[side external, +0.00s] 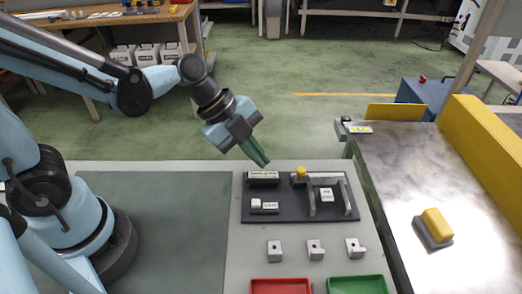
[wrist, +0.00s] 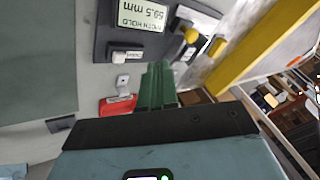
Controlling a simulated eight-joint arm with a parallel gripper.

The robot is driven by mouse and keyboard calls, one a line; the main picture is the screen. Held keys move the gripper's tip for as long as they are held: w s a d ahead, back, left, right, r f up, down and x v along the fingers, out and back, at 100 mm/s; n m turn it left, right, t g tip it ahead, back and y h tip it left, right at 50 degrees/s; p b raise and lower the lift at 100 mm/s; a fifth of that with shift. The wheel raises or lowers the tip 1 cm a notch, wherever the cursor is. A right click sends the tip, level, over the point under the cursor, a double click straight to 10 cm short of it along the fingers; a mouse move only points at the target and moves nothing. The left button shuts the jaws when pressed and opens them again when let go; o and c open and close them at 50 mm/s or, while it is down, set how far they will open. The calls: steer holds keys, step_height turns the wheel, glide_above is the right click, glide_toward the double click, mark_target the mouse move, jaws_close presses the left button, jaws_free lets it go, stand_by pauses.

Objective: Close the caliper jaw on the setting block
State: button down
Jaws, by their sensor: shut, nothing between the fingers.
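The caliper stands on a dark board (side external: 285,210), with a grey frame and jaws (side external: 341,181) and a yellow knob (side external: 301,171). A white labelled block (side external: 326,194), apparently the setting block, sits between the jaws; I cannot tell whether they touch it. The knob also shows in the wrist view (wrist: 191,35), beside a display (wrist: 141,14) that appears to read 59.5 mm. My gripper (side external: 264,162) is shut and empty, above the back edge of the board, left of the knob. Its green fingers fill the middle of the wrist view (wrist: 157,85).
A white button piece (side external: 256,203) sits at the board's front left. Several small grey parts (side external: 275,250) stand before the board, with a red tray (side external: 281,286) and a green tray (side external: 357,286) in front. A conveyor (side external: 400,180) with a yellow block (side external: 437,224) lies right.

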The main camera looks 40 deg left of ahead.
mark_target(302, 172)
steer(key=x, duration=0.4)
steer(key=shift+w+d+f, duration=0.1)
steer(key=shift+f, duration=0.05)
steer(key=shift+w+d+f, duration=0.1)
steer(key=shift+w+d, duration=0.1)
steer(key=shift+w, duration=0.4)
steer(key=shift+w+d+f, duration=0.15)
steer(key=shift+w+d, duration=0.05)
steer(key=shift+w, duration=0.4)
steer(key=shift+w+d+f, duration=0.1)
steer(key=shift+w+d, duration=0.1)
steer(key=shift+w, duration=0.45)
steer(key=shift+w+d, duration=1.3)
steer(key=shift+s, duration=0.1)
steer(key=s, duration=0.2)
steer(key=s+a, duration=0.1)
steer(key=shift+s+a+r, duration=0.1)
steer(key=shift+s+r, duration=0.2)
steer(key=shift+r, duration=0.05)
steer(key=v, duration=1)
